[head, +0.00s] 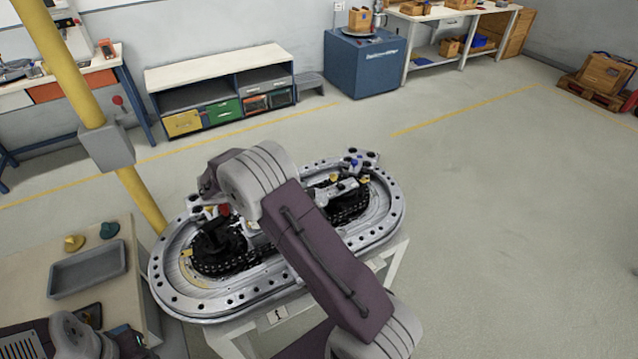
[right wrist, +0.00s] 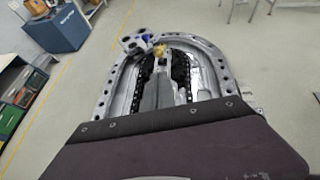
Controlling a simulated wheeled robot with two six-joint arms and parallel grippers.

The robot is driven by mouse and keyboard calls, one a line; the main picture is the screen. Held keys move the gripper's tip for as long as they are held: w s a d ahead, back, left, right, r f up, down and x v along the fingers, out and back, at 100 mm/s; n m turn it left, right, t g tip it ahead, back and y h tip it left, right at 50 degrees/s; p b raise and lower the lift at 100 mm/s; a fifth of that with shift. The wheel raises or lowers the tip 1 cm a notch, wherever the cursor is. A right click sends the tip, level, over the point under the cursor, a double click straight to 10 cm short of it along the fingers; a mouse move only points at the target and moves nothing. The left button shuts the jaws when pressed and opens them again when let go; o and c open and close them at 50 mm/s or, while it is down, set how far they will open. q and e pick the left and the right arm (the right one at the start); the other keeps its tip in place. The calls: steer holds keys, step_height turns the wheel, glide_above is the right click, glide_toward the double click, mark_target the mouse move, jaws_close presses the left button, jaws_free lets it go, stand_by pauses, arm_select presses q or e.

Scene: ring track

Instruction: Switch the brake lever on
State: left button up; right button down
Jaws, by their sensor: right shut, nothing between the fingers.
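The ring track (head: 385,232) is a pale oval metal frame with a dark chain inside and bolt holes around its rim. It also shows in the right wrist view (right wrist: 219,72). I cannot single out the brake lever for sure. A small red part (head: 223,210) shows beside my wrist, and a yellow knob (head: 334,178) sits at the track's far end, also in the right wrist view (right wrist: 160,50). My right gripper (head: 213,238) is shut and empty over the track's left part. My right arm hides the track's middle.
A yellow post (head: 75,75) with a grey box (head: 107,147) stands left of the track. A bench with a grey tray (head: 87,268) is at lower left. A low shelf (head: 220,75) and a blue cabinet (head: 364,65) stand at the back.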

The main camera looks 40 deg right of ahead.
mark_target(335, 176)
steer(key=p+x, duration=0.1)
steer(key=x, duration=0.9)
steer(key=shift+p, duration=0.35)
steer(key=shift+d+r+y+p, duration=0.1)
steer(key=shift+r+y+p, duration=0.25)
steer(key=shift+p, duration=0.25)
steer(key=d+r+y+p, duration=0.1)
steer(key=p, duration=0.2)
steer(key=d+r+y+p, duration=0.1)
steer(key=y+p, duration=0.1)
steer(key=p, duration=0.1)
steer(key=d+r+y+p, duration=0.1)
steer(key=d+y+p, duration=0.1)
steer(key=p, duration=0.2)
steer(key=shift+s+m, duration=0.3)
steer(key=shift+s+d, duration=0.1)
steer(key=shift+d, duration=0.3)
steer(key=shift+s+d+f+p, duration=0.15)
steer(key=shift+d+p, duration=0.15)
steer(key=shift+d, duration=1.55)
